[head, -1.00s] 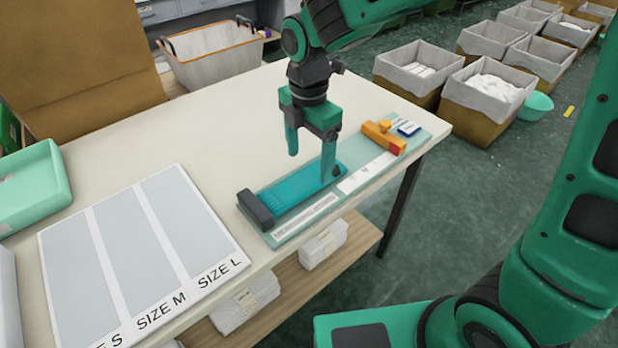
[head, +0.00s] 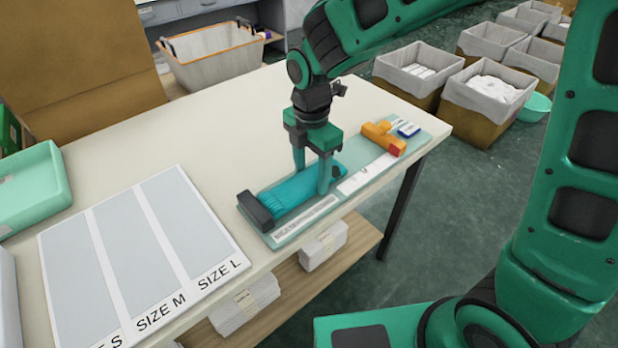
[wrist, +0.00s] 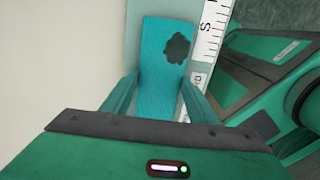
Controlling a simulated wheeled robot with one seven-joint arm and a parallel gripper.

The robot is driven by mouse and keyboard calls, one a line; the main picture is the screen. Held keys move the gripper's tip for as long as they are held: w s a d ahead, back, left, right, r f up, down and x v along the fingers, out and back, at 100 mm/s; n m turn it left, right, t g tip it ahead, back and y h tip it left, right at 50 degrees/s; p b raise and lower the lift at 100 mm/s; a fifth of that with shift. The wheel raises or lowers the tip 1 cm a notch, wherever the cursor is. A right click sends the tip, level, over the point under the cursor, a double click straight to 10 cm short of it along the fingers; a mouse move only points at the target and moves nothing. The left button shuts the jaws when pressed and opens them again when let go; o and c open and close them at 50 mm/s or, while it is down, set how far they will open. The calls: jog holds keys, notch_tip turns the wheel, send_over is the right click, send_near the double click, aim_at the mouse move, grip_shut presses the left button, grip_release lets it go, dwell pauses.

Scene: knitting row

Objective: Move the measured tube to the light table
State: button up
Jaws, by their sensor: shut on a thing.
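The teal ribbed knit tube (head: 290,192) lies flat on a pale green measuring board with a printed scale. In the wrist view the tube (wrist: 157,60) has a dark irregular patch near its far end. My gripper (head: 311,182) is down at the board, with one finger on each side of the tube, shut on it. In the wrist view the fingers (wrist: 158,95) stand against its long sides. The tube still appears to rest on the board. I cannot pick out a light table with certainty.
A dark block (head: 255,209) sits at the board's left end; an orange slider (head: 383,137) is at its right. A panel marked SIZE S, M and L (head: 145,250) lies on the left of the table, beside a mint tray (head: 35,188). The table (head: 215,130) between is clear.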

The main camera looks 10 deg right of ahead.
aim_at(311, 177)
notch_tip(311, 177, up, 10)
dwell(0.6)
